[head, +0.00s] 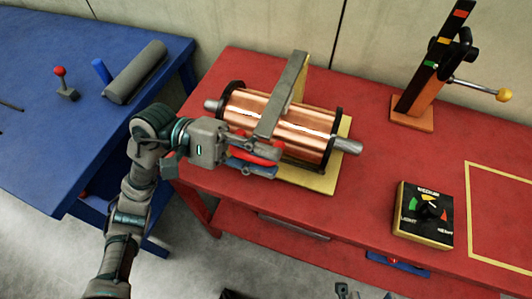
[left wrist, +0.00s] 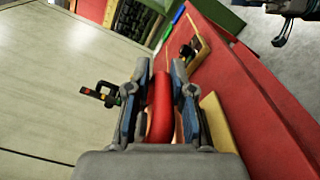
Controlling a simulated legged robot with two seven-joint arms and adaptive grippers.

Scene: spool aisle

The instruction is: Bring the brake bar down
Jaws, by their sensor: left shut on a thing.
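The grey brake bar (head: 284,95) crosses over the copper spool (head: 245,105) from a post at the back to the front side. I cannot tell whether the bar touches the copper. Its red handle (head: 265,152) is at the front of the spool. My left gripper (head: 252,155) is shut on this handle; in the left wrist view the red handle (left wrist: 161,105) stands between the two fingers (left wrist: 160,85). My right gripper (head: 365,293) shows only its fingertips at the bottom edge of the head view, apart and empty.
The red bench (head: 375,160) carries a dial box (head: 426,213) and an orange-footed gauge stand (head: 425,90) with a yellow-knobbed lever. A yellow outlined area at right is clear. A blue table (head: 50,110) at left holds a grey roll (head: 136,72).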

